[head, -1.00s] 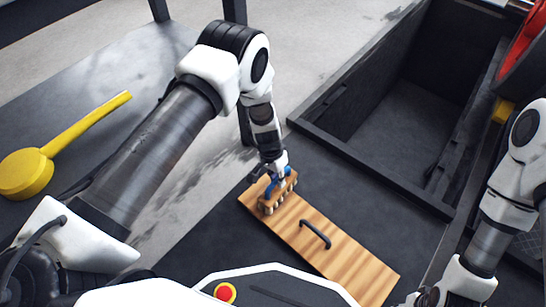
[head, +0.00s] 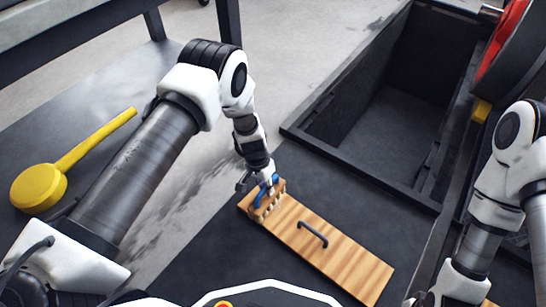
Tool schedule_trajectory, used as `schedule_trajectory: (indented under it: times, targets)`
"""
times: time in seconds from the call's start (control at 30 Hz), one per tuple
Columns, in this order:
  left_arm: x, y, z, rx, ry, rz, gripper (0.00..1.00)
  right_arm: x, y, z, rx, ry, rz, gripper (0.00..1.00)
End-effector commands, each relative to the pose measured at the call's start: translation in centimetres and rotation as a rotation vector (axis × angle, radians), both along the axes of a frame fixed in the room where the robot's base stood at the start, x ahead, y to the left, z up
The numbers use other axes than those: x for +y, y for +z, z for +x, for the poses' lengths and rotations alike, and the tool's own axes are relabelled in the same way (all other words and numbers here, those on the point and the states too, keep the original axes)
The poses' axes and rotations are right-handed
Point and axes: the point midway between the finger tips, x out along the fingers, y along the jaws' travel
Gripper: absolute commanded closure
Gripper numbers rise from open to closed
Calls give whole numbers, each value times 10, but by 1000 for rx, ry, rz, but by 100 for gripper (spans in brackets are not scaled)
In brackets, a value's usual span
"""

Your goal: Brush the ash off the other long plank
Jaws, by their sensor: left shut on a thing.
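A long wooden plank (head: 345,262) with a black handle (head: 312,234) lies on the dark floor in the middle of the head view. My left gripper (head: 262,180) is over the plank's far left end. It is shut on a brush (head: 266,203) with a blue grip and a wooden block. The brush's tufts appear to touch the plank's end, though the contact is too small to be sure. I make out no ash on the visible wood. My right arm comes in at the right, and its gripper is out of the picture below.
An open dark pit (head: 380,125) with a raised frame lies beyond the plank. A yellow mallet-like tool (head: 45,182) lies on a dark surface at the left. A red wheel (head: 503,40) stands at the upper right. Pale floor lies beyond my left arm.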

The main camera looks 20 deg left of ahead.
Motion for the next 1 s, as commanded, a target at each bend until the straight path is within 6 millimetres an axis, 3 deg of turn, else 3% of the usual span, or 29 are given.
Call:
schedule_trajectory:
  times: [0.3,0.77,0.87,0.97,1.0]
  targets:
    - [3,29,3,0,5,0,100,0,23,-1,1,2,0,58]
    - [4,38,6,-2,10,-1,100,0,25,-1,1,2,0,58]
    - [6,70,13,-7,34,-1,100,0,30,-1,1,2,0,58]
    - [10,129,21,-13,82,-3,100,0,38,0,1,2,0,58]
    - [11,158,23,-13,108,-4,100,0,41,0,1,2,0,58]
